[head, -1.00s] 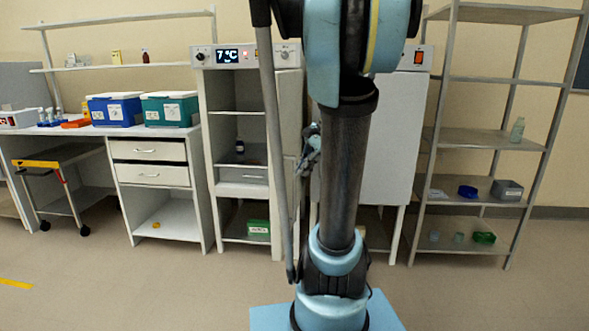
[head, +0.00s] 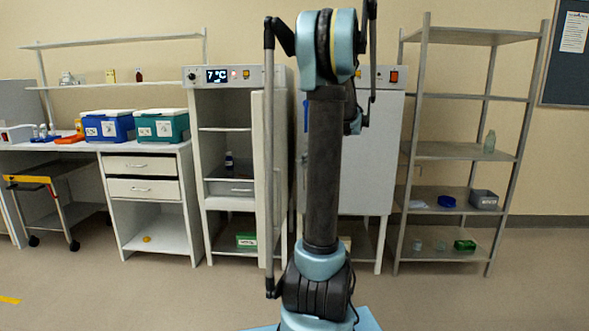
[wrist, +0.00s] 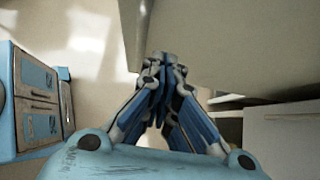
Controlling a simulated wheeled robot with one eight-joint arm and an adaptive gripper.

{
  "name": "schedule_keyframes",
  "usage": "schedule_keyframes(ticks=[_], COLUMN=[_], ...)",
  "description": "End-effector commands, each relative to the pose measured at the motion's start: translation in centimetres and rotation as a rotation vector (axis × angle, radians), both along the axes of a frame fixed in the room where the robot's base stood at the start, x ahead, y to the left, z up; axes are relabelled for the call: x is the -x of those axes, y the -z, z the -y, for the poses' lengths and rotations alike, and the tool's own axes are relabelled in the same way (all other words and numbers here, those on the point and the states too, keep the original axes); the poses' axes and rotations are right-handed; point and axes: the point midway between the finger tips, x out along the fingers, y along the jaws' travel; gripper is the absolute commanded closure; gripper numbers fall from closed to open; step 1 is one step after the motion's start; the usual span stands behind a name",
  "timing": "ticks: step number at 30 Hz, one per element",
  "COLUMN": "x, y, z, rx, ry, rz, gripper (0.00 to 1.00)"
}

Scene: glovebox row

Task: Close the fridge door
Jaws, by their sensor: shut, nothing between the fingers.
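The fridge (head: 195,150), a white cabinet with a 7 °C display on top, stands in the row with its front open and its shelves showing. Its white door (head: 262,200) is swung outward at the right side of the opening, seen nearly edge-on and partly behind my arm. My gripper shows in the wrist view (wrist: 163,62), its blue fingers shut together and empty. A large pale panel (wrist: 220,45), probably the door, lies just beyond and right of the fingertips; I cannot tell whether they touch. In the head view my arm mostly hides the gripper.
A white cabinet (head: 365,155) stands right of the fridge, partly behind my arm. An open metal rack (head: 465,152) is farther right. A drawer bench (head: 142,165) with a blue box (head: 108,128) and a green box (head: 162,128) is at left. The floor in front (head: 130,295) is clear.

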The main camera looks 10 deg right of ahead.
Motion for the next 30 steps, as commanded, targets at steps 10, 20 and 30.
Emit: schedule_keyframes(ticks=[10,20,30], x=[-1.5,-2.9,-3.5], y=[4.2,6.1,6.1], z=[-4.1,-8.1,-9.6], rx=[0.000,0.000,0.001], ry=[-0.005,-0.005,-0.004], rz=[0.001,0.001,0.000], gripper=[1.00,1.00,1.00])
